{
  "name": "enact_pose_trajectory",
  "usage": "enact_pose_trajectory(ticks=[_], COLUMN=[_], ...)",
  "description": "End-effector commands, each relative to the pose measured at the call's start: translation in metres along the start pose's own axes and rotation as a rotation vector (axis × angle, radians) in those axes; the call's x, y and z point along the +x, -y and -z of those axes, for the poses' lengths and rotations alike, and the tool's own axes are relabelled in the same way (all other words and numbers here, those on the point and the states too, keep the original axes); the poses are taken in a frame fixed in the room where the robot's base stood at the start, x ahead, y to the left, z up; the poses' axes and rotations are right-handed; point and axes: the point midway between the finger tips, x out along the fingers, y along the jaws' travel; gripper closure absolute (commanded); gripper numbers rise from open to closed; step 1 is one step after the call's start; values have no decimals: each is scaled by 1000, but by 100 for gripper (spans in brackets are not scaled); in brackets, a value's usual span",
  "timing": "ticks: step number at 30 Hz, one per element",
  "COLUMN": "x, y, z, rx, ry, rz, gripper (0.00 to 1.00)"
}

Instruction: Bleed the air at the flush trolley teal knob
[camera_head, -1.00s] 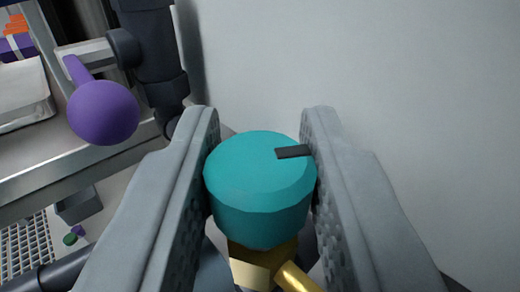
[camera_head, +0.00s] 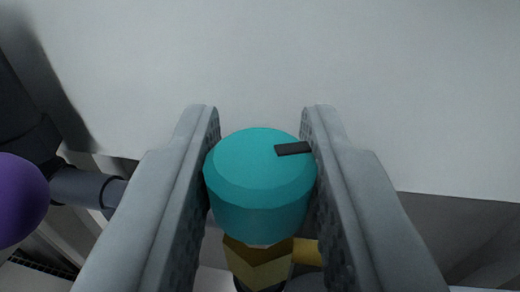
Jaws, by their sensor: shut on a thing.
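The teal knob (camera_head: 258,190) is a faceted round cap with a short dark mark on its top, near the right finger. My gripper (camera_head: 260,130) is shut on it, one finger on each side. Below the knob is a brass valve body (camera_head: 258,264). A brass spout (camera_head: 306,252) points right from the body and is partly hidden behind the right finger.
A purple ball-shaped knob (camera_head: 18,200) is at the left edge, by dark and grey pipe parts (camera_head: 88,188). A large pale wall or panel (camera_head: 400,80) fills the upper view beyond the fingers.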

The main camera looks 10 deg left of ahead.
Motion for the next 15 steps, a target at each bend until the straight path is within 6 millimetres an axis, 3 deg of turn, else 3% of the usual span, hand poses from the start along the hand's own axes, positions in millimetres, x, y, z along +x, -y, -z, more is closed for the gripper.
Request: enact_pose_trajectory(ticks=[15], x=[0], y=[2], z=[0], rx=[1], ry=[1], rz=[-269], gripper=[96])
